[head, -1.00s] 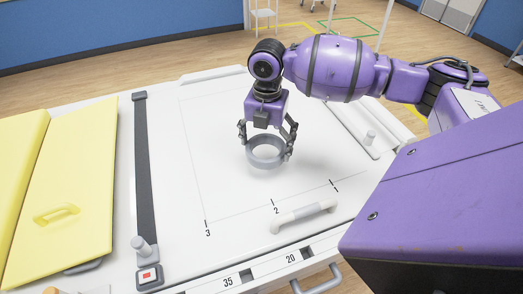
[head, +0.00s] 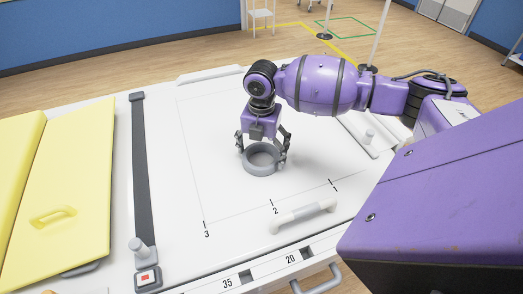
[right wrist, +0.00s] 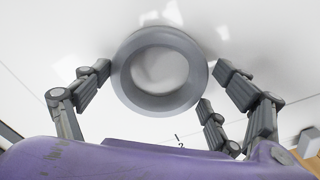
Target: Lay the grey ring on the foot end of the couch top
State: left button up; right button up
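The grey ring (head: 262,168) lies flat on the white top (head: 310,180), inside a thin outlined area with marks 1, 2 and 3 along its near edge. My right gripper (head: 262,153) points down around the ring, with fingers on both sides. In the right wrist view the ring (right wrist: 160,102) sits between the fingers (right wrist: 160,88). A gap shows at the upper right finger; the other fingertips are close to the rim, and contact there is unclear. The gripper looks open. My left gripper is not in view.
Yellow pads (head: 90,180) lie at the left, beside a dark strap (head: 145,180) with a red-button box (head: 147,279). A white handle bar (head: 305,216) stands at the near edge. Most of the outlined area is clear.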

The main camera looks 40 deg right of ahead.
jog(key=shift+o, duration=1.2)
notch_tip(320, 180, up, 12)
jog(key=shift+r, duration=0.2)
jog(key=shift+f, duration=0.1)
